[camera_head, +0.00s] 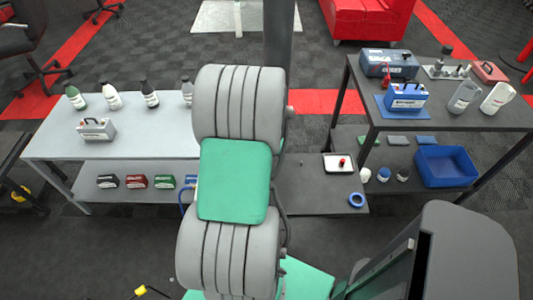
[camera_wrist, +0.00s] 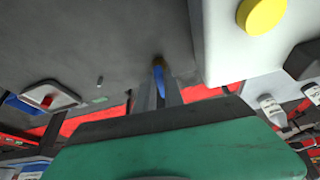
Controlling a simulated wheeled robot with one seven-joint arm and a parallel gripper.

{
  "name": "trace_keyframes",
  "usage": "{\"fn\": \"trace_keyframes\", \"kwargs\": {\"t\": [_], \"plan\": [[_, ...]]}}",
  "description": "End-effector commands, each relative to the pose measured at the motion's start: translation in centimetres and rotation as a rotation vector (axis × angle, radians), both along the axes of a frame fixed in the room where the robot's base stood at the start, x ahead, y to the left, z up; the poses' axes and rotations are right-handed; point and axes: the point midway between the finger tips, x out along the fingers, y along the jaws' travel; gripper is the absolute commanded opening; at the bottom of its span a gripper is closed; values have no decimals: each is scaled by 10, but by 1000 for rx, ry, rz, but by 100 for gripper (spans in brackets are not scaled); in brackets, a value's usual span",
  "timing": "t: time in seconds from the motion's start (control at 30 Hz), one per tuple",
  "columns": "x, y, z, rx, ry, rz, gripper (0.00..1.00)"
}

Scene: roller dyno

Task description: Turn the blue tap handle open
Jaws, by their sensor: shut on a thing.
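In the wrist view the blue tap handle (camera_wrist: 159,77) is a narrow blue piece at the centre, mostly covered by my fingers. My gripper (camera_wrist: 162,90) has one grey finger on each side of it and is shut on it. The handle's turn angle and the rest of the tap cannot be made out. In the head view my own grey and green arm hides the gripper and the handle.
A white box with a yellow disc (camera_wrist: 262,14) is close at the upper right of the wrist view. In the head view a pale bench (camera_head: 60,135) with bottles stands left. A dark bench (camera_head: 450,115) with a blue bin (camera_head: 446,167) stands right.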

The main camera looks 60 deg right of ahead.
Motion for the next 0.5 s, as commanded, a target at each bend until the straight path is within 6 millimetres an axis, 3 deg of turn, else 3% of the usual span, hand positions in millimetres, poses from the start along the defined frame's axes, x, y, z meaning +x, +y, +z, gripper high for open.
{"fn": "trace_keyframes", "kwargs": {"t": [0.5], "plan": [[-4,3,-4,11,6,121,0]]}}
